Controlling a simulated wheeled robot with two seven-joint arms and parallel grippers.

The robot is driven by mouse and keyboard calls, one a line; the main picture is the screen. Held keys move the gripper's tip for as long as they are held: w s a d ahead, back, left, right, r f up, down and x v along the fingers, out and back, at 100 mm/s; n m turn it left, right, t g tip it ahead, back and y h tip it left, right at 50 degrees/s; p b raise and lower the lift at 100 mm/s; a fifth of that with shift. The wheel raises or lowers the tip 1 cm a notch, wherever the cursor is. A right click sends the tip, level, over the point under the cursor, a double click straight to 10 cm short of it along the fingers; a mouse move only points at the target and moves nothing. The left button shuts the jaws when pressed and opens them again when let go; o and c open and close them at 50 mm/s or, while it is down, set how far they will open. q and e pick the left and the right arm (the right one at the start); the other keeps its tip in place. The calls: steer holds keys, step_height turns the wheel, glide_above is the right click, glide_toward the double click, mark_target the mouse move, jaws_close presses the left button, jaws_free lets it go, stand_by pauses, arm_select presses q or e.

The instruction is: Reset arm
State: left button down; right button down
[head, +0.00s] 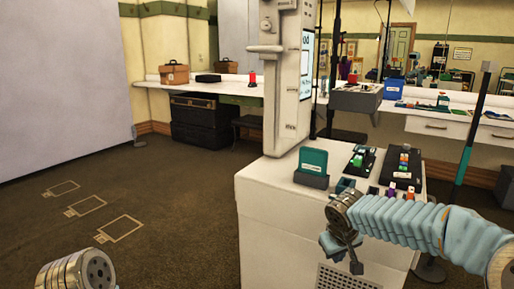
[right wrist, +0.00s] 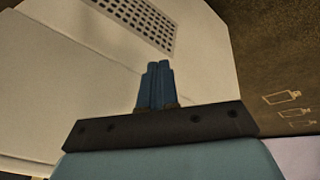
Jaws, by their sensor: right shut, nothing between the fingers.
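My right gripper (head: 342,257) hangs in front of the white cabinet (head: 262,215), at the end of my light-blue sleeved arm coming in from the right. In the right wrist view its blue fingers (right wrist: 157,72) are together and empty, with the cabinet's pale side and vent grille behind them. I see no contact between the fingers and the cabinet. A round metal link of my left arm shows at the bottom left of the head view; the left gripper itself is out of sight.
Open brown carpet (head: 165,215) with outlined floor markings lies left.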

steer(key=s+a+f+g+y, duration=0.1)
steer(key=s+a+f+y, duration=0.15)
steer(key=f, duration=0.45)
steer(key=s+a+f+g+y, duration=0.1)
steer(key=s+a+f, duration=0.1)
steer(key=a+f, duration=0.35)
steer(key=s+a+f+m+g+y, duration=0.1)
steer(key=s+f+m, duration=0.4)
steer(key=s+f, duration=1.6)
steer(key=shift+s+a+f+y, duration=0.25)
steer(key=shift+a+f+y, duration=0.3)
steer(key=shift+f, duration=0.25)
